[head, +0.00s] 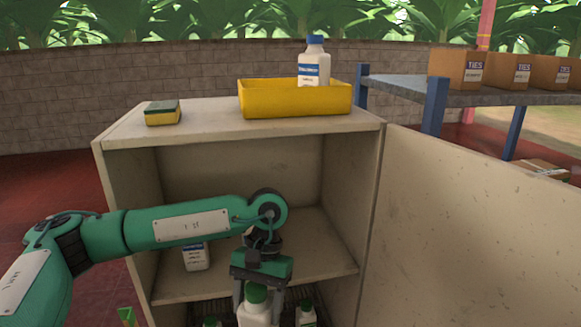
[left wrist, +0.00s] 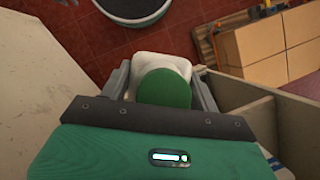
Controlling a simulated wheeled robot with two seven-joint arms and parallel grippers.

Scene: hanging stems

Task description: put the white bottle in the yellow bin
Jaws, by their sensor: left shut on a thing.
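My left gripper (head: 258,292) points down at the front of the open cabinet, below the middle shelf's front edge in the picture. It is shut on a white bottle with a green cap (head: 256,309), held upright between the fingers. In the left wrist view the bottle's green cap (left wrist: 165,88) and white shoulder show between the fingers; its lower part is hidden. The yellow bin (head: 295,100) stands on the cabinet top. A white bottle with a blue cap (head: 314,68) stands upright in it. My right gripper is not in view.
The cabinet (head: 365,210) has its door (head: 470,230) open to the right. A white bottle (head: 195,257) stands on the middle shelf, and green-capped bottles (head: 306,314) stand below. A sponge (head: 162,113) lies on top, left of the bin. A table with boxes (head: 455,68) stands right.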

